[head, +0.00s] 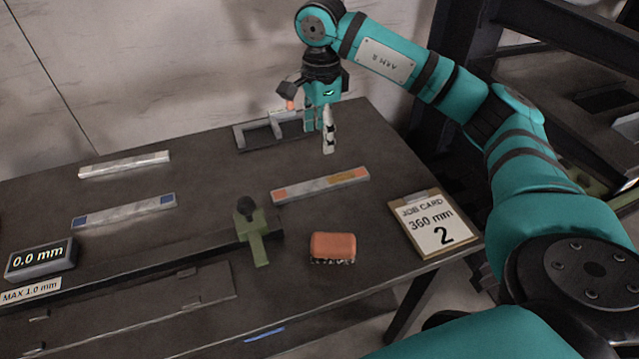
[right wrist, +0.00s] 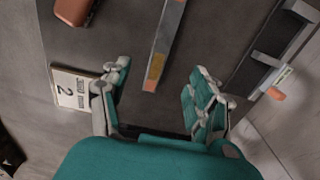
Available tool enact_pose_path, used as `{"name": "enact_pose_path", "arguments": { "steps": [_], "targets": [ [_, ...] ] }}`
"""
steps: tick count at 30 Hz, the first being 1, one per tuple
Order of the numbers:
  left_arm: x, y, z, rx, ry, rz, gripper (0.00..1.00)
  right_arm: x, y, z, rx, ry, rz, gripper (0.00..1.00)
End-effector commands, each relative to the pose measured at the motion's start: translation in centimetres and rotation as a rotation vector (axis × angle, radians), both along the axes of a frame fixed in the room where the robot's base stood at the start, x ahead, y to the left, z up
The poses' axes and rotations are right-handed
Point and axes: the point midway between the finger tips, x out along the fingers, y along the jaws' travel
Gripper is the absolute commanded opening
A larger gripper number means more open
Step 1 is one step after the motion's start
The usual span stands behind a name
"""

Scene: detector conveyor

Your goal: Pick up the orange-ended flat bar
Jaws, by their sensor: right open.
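The orange-ended flat bar (head: 321,185) lies flat on the dark table, a grey strip with orange patches at its ends and a yellow-brown patch near its right end. In the right wrist view the bar (right wrist: 166,45) runs from the top edge down to between the fingers, its patched end nearest. My right gripper (head: 320,140) hangs above the table, behind the bar in the head view, fingers down. It is open and empty, and in the right wrist view its fingers (right wrist: 162,90) are wide apart. My left gripper is not in view.
A blue-ended bar (head: 124,211) and a plain bar (head: 125,164) lie at left. A grey tray (head: 242,140) stands at the back. A green clamp (head: 251,230), an orange-brown block (head: 332,246) and the job card (head: 437,224) are in front of the bar. A display (head: 40,258) reads 0.0 mm.

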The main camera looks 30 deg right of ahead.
Motion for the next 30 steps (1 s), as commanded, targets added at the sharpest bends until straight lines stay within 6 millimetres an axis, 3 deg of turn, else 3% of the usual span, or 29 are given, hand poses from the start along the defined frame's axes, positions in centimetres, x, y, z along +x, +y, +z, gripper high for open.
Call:
{"name": "enact_pose_path", "arguments": {
  "steps": [10,20,30],
  "targets": [
    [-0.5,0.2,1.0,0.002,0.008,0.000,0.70,-0.1,0.0,-7.5,0.002,0.006,0.001,0.62],
    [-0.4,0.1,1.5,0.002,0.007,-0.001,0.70,0.1,0.0,-10.3,0.005,0.002,0.000,0.62],
    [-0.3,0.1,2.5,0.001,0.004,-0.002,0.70,0.5,-0.4,-14.6,0.005,0.002,0.001,0.62]
  ]
}}
